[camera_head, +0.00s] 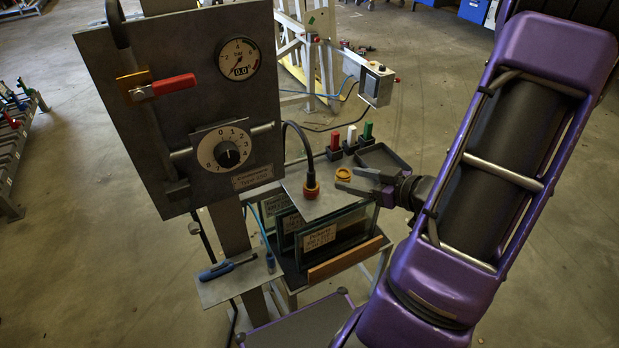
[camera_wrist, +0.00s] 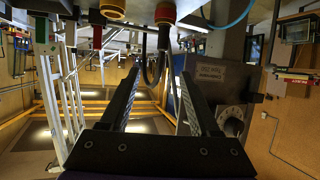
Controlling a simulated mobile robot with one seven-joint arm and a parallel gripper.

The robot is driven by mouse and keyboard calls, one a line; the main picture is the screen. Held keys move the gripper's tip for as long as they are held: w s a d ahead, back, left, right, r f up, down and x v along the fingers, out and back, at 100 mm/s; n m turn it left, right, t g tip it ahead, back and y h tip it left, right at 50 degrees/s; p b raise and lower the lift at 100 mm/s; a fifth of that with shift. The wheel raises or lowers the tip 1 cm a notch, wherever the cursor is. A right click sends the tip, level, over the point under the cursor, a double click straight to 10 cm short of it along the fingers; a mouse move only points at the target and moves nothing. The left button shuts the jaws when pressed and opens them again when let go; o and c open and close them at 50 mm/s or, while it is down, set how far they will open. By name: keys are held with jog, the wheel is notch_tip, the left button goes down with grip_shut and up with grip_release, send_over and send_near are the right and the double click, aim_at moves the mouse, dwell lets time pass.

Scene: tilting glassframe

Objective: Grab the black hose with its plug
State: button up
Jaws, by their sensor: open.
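In the wrist view the scene looks upside down. The plug (camera_wrist: 165,13) is at the top centre, and the hose (camera_wrist: 156,82) loops below it, framed between the two fingers of my gripper (camera_wrist: 160,75). The hose looks beyond the fingertips.
A yellow ring (camera_head: 344,174) lies close to my upper finger. The panel (camera_head: 185,110) with gauge, dial and red-handled valve stands left. Framed glass panes (camera_head: 318,238) are below the table top.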

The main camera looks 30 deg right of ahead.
aim_at(313, 172)
jog(key=b+x, duration=0.1)
jog(key=x, duration=0.5)
jog(key=b+x, duration=0.1)
jog(key=x, duration=0.5)
jog(key=shift+a, duration=0.25)
jog(key=b+x, duration=0.1)
jog(key=x, duration=0.4)
jog(key=shift+f+b, duration=0.25)
jog(key=shift+b, duration=0.05)
grip_shut()
